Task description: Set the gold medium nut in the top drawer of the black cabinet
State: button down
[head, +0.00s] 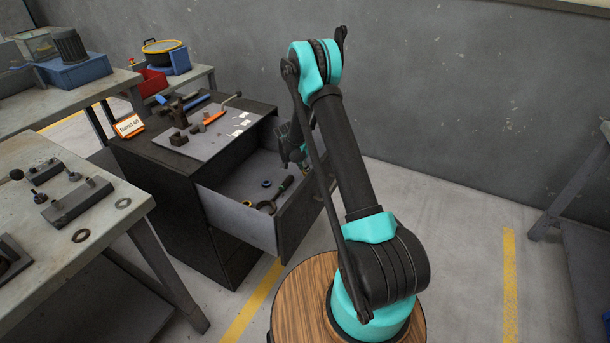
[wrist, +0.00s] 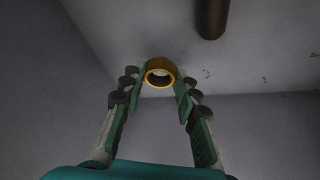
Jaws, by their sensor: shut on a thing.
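The gold medium nut (wrist: 158,66) sits between the fingertips of my gripper (wrist: 160,82), which is shut on it, in the wrist view. Grey surfaces like the drawer's floor and walls lie around the nut there. I cannot tell whether the nut touches the floor. In the head view, the black cabinet (head: 160,190) has its top drawer (head: 235,217) pulled out. My wrist reaches down into the drawer's far right part. My arm hides the fingertips and the nut there.
The drawer also holds a blue ring (head: 266,184) and a dark ring-ended tool (head: 275,197). A brown rod (wrist: 212,15) shows at the top of the wrist view. A plate with tools (head: 205,130) lies on the cabinet top. A workbench (head: 110,215) stands close on the left.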

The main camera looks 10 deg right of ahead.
jog(key=shift+f, duration=1.25)
jog(key=shift+f, duration=0.1)
jog(key=c, duration=1.1)
grip_release()
jog(key=shift+c, duration=0.2)
jog(key=v, duration=1.2)
jog(key=shift+d, duration=0.1)
